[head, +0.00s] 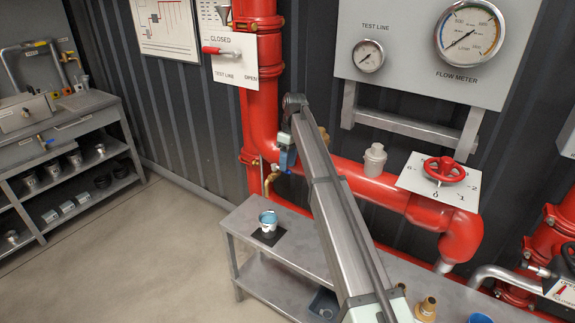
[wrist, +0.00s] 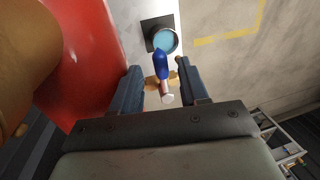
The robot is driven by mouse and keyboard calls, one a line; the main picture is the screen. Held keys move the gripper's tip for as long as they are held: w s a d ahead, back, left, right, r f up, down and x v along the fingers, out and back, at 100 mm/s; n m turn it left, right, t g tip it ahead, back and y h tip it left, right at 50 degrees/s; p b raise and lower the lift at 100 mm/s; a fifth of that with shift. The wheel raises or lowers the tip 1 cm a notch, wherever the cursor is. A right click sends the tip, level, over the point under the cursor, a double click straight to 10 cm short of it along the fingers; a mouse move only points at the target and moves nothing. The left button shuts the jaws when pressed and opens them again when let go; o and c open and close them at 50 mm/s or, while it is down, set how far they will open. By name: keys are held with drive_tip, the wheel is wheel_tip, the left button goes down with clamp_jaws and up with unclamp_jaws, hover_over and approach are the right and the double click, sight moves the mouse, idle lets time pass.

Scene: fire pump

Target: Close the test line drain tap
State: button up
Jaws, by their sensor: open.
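The drain tap shows in the wrist view as a blue lever handle (wrist: 162,66) with a metal end and a little brass behind it. It lies between the two fingers of my gripper (wrist: 160,80), with gaps on both sides. My gripper is open. In the head view, my gripper (head: 287,157) is at the red test line pipe, beside the tap's brass outlet (head: 268,184), which bends downward. My arm and gripper hide most of the tap there. I cannot tell from these views whether the lever is along or across its pipe.
A blue-filled cup (head: 268,218) stands on the grey bench (head: 246,238) below the outlet and shows in the wrist view (wrist: 160,40). The red pipe (head: 345,177) runs behind my arm to a red handwheel (head: 444,170). Brass fittings (head: 427,308) stand on the bench at right.

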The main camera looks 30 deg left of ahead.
wheel_tip(320, 180, up, 12)
drive_tip(key=w, duration=0.2)
drive_tip(key=shift+w, duration=0.2)
idle(0.5)
